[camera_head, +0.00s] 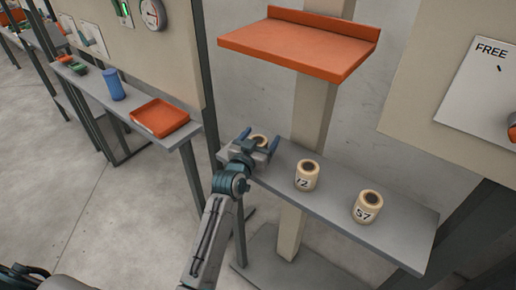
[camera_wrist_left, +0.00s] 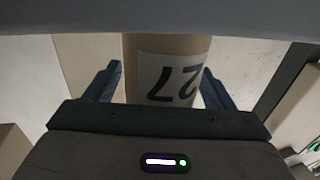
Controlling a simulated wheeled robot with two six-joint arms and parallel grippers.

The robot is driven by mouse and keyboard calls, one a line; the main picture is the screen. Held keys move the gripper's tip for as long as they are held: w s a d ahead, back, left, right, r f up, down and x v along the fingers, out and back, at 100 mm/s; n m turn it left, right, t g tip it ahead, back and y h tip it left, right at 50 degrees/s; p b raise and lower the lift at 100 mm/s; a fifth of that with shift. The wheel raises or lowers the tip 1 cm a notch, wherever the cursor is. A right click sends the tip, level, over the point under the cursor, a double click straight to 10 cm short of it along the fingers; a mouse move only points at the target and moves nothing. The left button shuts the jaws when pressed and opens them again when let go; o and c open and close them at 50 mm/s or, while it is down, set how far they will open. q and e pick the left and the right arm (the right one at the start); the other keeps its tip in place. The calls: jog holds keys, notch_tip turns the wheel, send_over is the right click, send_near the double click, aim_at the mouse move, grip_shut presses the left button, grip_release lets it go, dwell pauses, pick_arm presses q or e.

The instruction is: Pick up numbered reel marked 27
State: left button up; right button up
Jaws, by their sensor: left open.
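The reel marked 27 (camera_wrist_left: 168,72) stands between the two open fingers of my left gripper (camera_wrist_left: 160,82) in the left wrist view, its number upside down there. A gap shows on each side of it. In the head view my left gripper (camera_head: 259,142) is at the left end of a grey shelf (camera_head: 335,205), and only the top of the reel (camera_head: 259,139) shows between its fingers. Reels marked 12 (camera_head: 306,176) and 57 (camera_head: 367,207) stand upright farther right on the shelf. My right gripper is not seen.
An orange shelf (camera_head: 295,45) juts out above the grey shelf. At left, a grey side table (camera_head: 125,105) holds an orange tray (camera_head: 160,118) and a blue cylinder (camera_head: 114,85). A panel with a FREE sign (camera_head: 485,85) is at right.

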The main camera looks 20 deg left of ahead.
pick_arm(q)
jog(key=c, duration=1.1)
